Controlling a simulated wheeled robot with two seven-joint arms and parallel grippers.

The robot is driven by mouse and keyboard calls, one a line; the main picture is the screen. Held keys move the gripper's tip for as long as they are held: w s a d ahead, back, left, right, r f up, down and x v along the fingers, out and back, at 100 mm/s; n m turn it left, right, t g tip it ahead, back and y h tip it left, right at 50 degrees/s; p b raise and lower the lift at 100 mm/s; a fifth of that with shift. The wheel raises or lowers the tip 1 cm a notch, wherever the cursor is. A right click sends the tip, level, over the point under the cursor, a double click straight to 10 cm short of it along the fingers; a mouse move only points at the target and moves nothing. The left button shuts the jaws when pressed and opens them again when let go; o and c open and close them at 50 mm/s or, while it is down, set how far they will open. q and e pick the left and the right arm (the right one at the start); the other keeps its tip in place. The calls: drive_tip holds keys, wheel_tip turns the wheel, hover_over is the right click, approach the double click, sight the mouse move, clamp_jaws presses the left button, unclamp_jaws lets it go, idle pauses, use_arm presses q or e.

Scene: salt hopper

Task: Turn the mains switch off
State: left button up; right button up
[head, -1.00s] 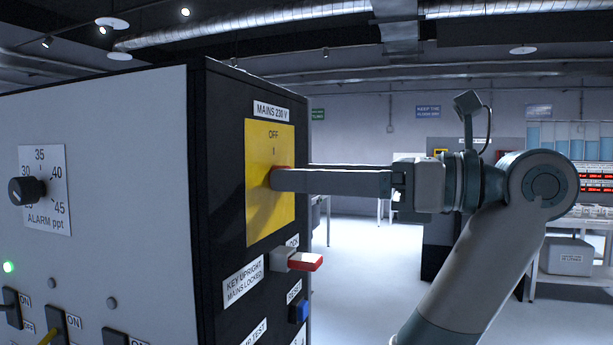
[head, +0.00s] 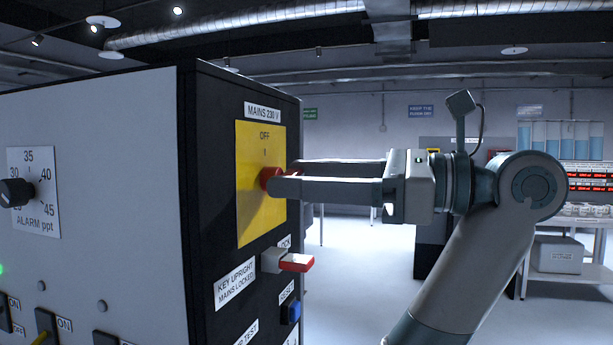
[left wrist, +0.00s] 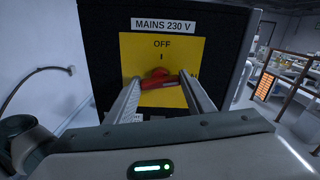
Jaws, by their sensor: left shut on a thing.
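The mains switch has a red handle (head: 268,178) on a yellow plate (head: 261,218) under the MAINS 230 V label, on the black side of the cabinet. In the left wrist view the red handle (left wrist: 156,83) lies nearly level, slightly tilted, across the yellow plate (left wrist: 160,50), below the OFF mark. My left gripper (head: 282,177) reaches in from the right of the head view and is shut on the handle, one finger on each side. The fingers hide part of the handle and plate. My right gripper is not in view.
Below the plate, a lock block with a red tab (head: 296,262) juts out, above a blue button (head: 290,312). The cabinet's pale front (head: 100,170) carries a black alarm knob (head: 16,193) and several toggles. Open floor and shelving lie behind my arm.

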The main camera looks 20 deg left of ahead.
use_arm(q)
drive_tip(key=n, duration=0.8)
drive_tip(key=shift+s+f+n, duration=0.1)
drive_tip(key=shift+n, duration=0.8)
drive_tip(key=n+b, duration=0.1)
drive_tip(key=n, duration=0.3)
drive_tip(key=shift+n, duration=1)
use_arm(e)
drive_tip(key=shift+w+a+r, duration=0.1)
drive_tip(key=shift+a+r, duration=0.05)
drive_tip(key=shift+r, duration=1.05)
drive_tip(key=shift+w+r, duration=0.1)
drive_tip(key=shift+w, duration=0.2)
use_arm(q)
drive_tip(key=o, duration=1.1)
drive_tip(key=shift+c, duration=0.2)
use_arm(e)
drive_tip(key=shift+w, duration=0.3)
